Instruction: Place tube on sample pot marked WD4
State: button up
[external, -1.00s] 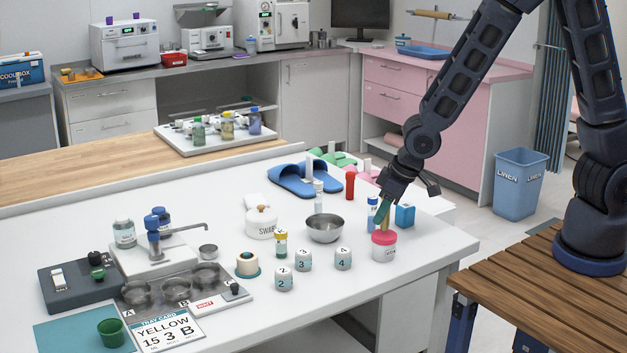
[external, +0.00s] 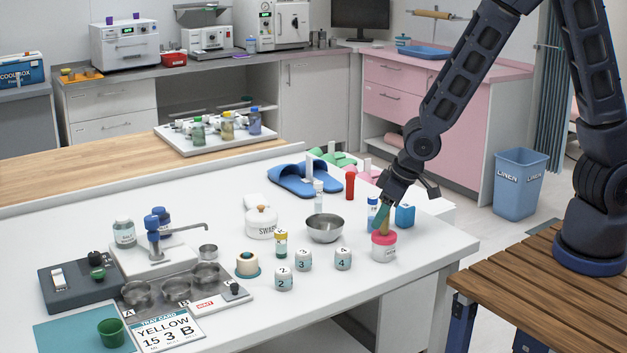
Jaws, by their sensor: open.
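A white sample pot (external: 384,252) with a pink-red lid stands near the right front edge of the white table; its label is too small to read. My gripper (external: 383,217) points down just above this lid, its fingers open; one looks teal, and the tan piece beside it may be the other finger or something between them. Whether it touches the lid I cannot tell. A blue-and-white tube (external: 372,212) stands just behind and left of the gripper, partly hidden. Other tubes are a red one (external: 350,185), a pale one (external: 319,195) and a yellow-capped one (external: 281,244).
A blue box (external: 404,215) stands close right of my gripper. A metal bowl (external: 325,229) and numbered pots (external: 343,259) lie to the left. Blue slippers (external: 291,181) are behind. The table's right front corner (external: 445,247) is clear.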

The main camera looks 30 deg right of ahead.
jog(key=v, duration=1.2)
jog(key=w+d+r+m, duration=0.2)
jog(key=d+r, duration=0.3)
jog(key=d, duration=0.6)
jog(key=w+d+r+m, duration=0.2)
jog(key=d+r, duration=0.3)
jog(key=d, duration=0.7)
jog(key=s+d+r+m+h, duration=0.1)
jog(key=s+d+r, duration=0.2)
jog(key=s+d, duration=0.2)
jog(key=s+d+r+m+h, duration=0.1)
jog(key=s+d+r, duration=0.3)
jog(key=d, duration=0.5)
jog(key=shift+s+d+r+m+t+h, duration=0.35)
jog(key=shift+s+m, duration=0.25)
jog(key=shift+s, duration=0.55)
